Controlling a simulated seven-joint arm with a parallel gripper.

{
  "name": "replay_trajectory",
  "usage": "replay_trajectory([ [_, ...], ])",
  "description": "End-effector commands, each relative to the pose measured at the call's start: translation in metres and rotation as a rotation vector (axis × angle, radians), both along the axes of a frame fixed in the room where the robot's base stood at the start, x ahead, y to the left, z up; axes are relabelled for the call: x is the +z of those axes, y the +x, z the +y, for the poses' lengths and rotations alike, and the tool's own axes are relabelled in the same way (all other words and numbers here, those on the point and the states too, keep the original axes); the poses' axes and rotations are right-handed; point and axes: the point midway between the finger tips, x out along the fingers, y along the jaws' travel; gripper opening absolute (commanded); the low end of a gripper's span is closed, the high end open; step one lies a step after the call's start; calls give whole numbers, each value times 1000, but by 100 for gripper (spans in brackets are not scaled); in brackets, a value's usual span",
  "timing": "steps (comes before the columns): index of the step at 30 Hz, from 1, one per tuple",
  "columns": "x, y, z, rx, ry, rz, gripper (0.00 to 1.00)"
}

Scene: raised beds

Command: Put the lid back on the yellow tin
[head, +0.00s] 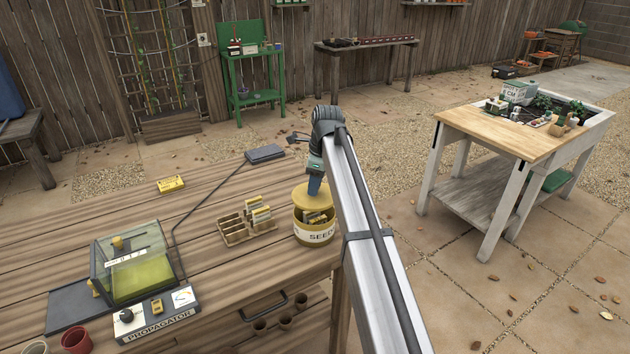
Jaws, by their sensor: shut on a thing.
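The yellow tin (314,238), marked "SEED", stands upright near the right end of the wooden bench. Its mouth is uncovered at the front, and packets show inside. The round yellow lid (304,197) is over the back part of the tin's mouth, looking raised above the rim. My gripper (314,190) points down at the lid and is shut on it. The fingertips and their grip on the lid are small and partly hidden. I cannot tell the exact gap between lid and rim.
A wooden rack (236,232) of seed packets stands just left of the tin. A propagator (135,262) sits further left, its cable running to a dark flat box (265,153) at the back. A yellow box (171,184) lies behind. Mid-bench boards are clear.

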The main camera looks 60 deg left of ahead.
Motion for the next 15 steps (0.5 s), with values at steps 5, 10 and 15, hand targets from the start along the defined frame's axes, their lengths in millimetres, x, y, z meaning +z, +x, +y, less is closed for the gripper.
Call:
replay_trajectory([
  [5,-14,0,-1,0,-1,1,0],
  [10,-28,0,-1,0,-1,1,0],
  [15,-41,0,0,0,0,0,0],
])
